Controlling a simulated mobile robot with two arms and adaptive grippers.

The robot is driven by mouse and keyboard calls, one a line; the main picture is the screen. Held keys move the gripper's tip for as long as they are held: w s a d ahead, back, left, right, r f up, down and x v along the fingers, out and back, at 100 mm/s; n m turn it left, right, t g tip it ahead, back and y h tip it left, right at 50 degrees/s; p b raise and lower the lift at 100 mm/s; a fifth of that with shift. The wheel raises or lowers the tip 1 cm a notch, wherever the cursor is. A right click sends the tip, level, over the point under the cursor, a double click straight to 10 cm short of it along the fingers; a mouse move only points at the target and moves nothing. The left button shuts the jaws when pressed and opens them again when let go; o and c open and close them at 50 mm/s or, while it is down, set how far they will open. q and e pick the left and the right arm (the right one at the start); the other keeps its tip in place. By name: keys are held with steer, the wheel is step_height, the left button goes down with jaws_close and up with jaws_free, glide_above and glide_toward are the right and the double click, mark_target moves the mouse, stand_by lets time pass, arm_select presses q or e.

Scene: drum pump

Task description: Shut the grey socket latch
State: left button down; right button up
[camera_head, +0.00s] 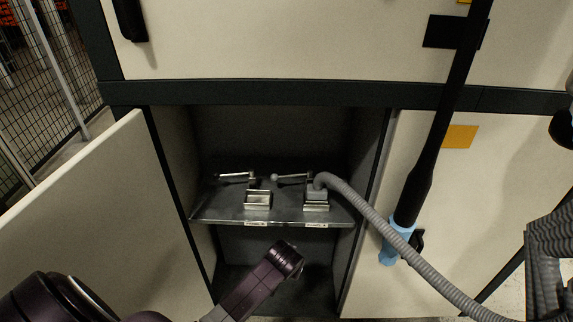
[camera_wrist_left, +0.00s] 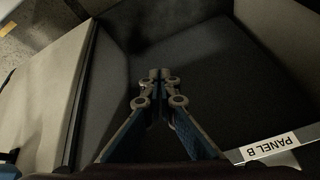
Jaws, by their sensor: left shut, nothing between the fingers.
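Two metal sockets sit on a grey shelf inside the open cabinet. The right socket (camera_head: 316,207) has a grey hose end seated in it; the left socket (camera_head: 257,202) looks empty. A lever latch (camera_head: 292,178) with a rounded end lies out to the left behind the hose socket, apparently swung open. A similar lever (camera_head: 237,177) is behind the left socket. My left arm reaches up below the shelf's front; its fingers are hidden in the head view. In the left wrist view my left gripper (camera_wrist_left: 159,76) is shut and empty, with neither socket nor latch visible. My right gripper is not seen.
The shelf (camera_head: 222,214) carries front labels; the PANEL B label (camera_wrist_left: 269,147) shows in the wrist view. The open door (camera_head: 90,215) stands at left. The grey hose (camera_head: 400,245) runs down right. A black pole with a light-blue end (camera_head: 397,240) hangs before the right door.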

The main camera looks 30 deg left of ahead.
arm_select(q)
steer(key=w+a+r+n+p, duration=0.15)
steer(key=w+r, duration=0.25)
steer(key=r, duration=0.7)
step_height(320, 180, up, 18)
steer(key=n+t+y, duration=0.2)
steer(key=n+y, duration=0.1)
steer(key=n, duration=0.2)
glide_above(290, 176)
steer(key=s+d, duration=0.1)
steer(key=s, duration=0.2)
steer(key=shift+f, duration=0.2)
steer(key=p+x, duration=0.2)
steer(key=x, duration=0.8)
steer(key=s+d+p, duration=0.1)
steer(key=s+d+f, duration=0.1)
steer(key=s, duration=0.1)
steer(key=shift+d+p, duration=0.2)
steer(key=shift+p, duration=0.15)
steer(key=shift+f, duration=0.1)
steer(key=shift+f, duration=0.1)
